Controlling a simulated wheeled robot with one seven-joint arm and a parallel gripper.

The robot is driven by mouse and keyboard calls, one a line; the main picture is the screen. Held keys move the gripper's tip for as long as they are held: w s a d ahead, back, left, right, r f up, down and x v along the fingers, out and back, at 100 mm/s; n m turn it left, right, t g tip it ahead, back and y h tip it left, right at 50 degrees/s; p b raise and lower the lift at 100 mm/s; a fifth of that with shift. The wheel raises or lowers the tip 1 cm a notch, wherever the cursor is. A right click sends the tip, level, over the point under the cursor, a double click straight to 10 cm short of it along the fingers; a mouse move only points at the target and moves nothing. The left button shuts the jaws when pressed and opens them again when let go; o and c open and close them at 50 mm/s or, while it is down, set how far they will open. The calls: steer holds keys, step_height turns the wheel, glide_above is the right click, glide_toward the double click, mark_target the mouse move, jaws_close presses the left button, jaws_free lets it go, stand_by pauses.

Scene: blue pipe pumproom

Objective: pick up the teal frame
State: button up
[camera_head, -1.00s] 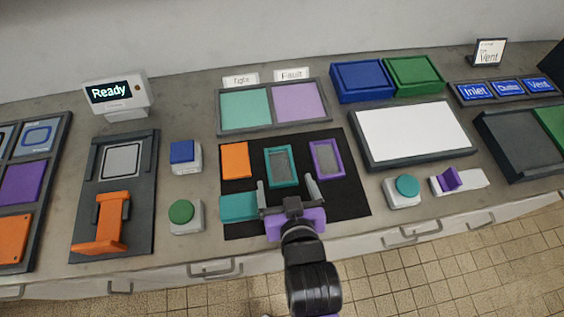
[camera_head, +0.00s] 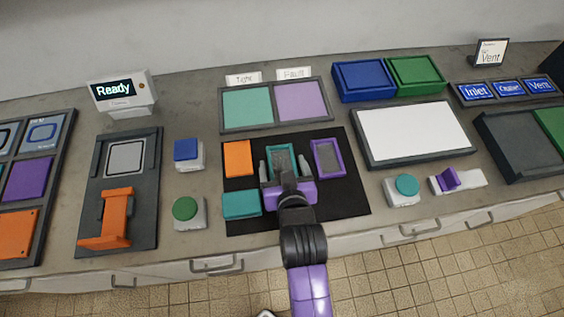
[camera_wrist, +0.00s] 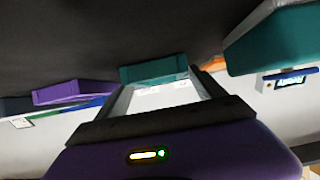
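The teal frame (camera_head: 281,147) lies on the black mat, a rectangular rim around a grey middle. My gripper (camera_head: 283,168) is open over its near part, with one finger at each side; the gripper hides the frame's near end. In the wrist view the teal frame (camera_wrist: 153,71) shows beyond and between the fingertips (camera_wrist: 160,92). I cannot tell whether the fingers touch it. Nothing is seen lifted.
On the black mat (camera_head: 345,200) an orange block (camera_head: 238,158) and a teal block (camera_head: 241,204) lie left of my gripper, and a purple frame (camera_head: 327,142) lies close on the right. A two-coloured tray (camera_head: 275,131) stands behind. The mat's right front is clear.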

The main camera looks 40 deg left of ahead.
steer(key=c, duration=1.1)
steer(key=shift+c, duration=0.2)
steer(key=shift+r, duration=0.2)
